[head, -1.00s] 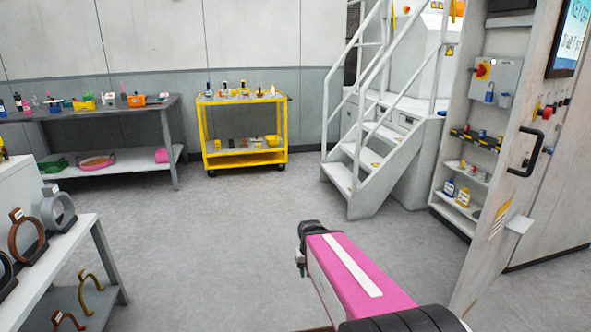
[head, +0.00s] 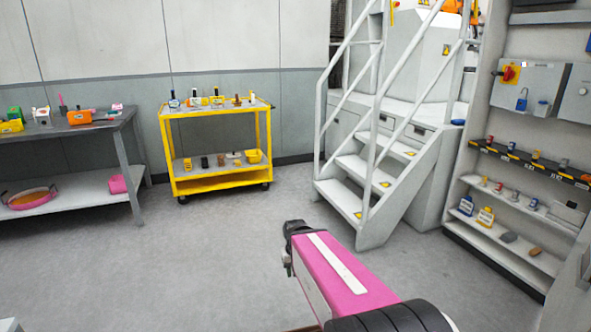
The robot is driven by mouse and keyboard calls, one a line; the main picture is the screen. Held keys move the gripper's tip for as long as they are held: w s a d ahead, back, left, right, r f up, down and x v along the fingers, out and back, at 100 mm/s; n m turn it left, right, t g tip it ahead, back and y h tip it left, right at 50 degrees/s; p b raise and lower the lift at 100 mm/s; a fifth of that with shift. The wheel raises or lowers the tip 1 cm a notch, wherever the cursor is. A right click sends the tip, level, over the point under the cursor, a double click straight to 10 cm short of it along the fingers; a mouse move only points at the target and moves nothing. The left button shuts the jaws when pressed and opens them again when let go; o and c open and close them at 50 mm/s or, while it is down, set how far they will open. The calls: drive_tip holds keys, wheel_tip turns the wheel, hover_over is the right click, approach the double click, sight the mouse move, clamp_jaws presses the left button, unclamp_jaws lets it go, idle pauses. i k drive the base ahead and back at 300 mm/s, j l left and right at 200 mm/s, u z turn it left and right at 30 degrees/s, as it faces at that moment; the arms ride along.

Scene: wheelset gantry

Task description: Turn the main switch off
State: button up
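A red rotary switch on a yellow plate (head: 510,74), which looks like the main switch, sits on a grey box (head: 545,82) on the wall at the upper right. Its handle position is too small to tell. A blue padlock (head: 521,100) hangs on the front of the same box, below and right of the switch. My gripper (head: 288,248) is at the end of my pink arm, low in the middle of the view. It is above the floor, left of the switch and well apart from it. Its fingers are small and dark, so their opening does not show.
White stairs with railings (head: 365,185) stand between the open floor (head: 200,260) and the switch wall. Shelves with small items (head: 525,230) are below the switch. A yellow trolley (head: 215,183) and a grey workbench (head: 85,130) stand at the back left.

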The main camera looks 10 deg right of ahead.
sight(509, 74)
drive_tip(key=i+l+z, duration=0.2)
drive_tip(key=i+z, duration=0.25)
drive_tip(key=i+l+z, duration=0.1)
drive_tip(key=i+z, duration=0.15)
drive_tip(key=z, duration=0.2)
drive_tip(key=i+z, duration=0.4)
drive_tip(key=i+j+z, duration=0.2)
drive_tip(key=z, duration=0.25)
drive_tip(key=i, duration=0.05)
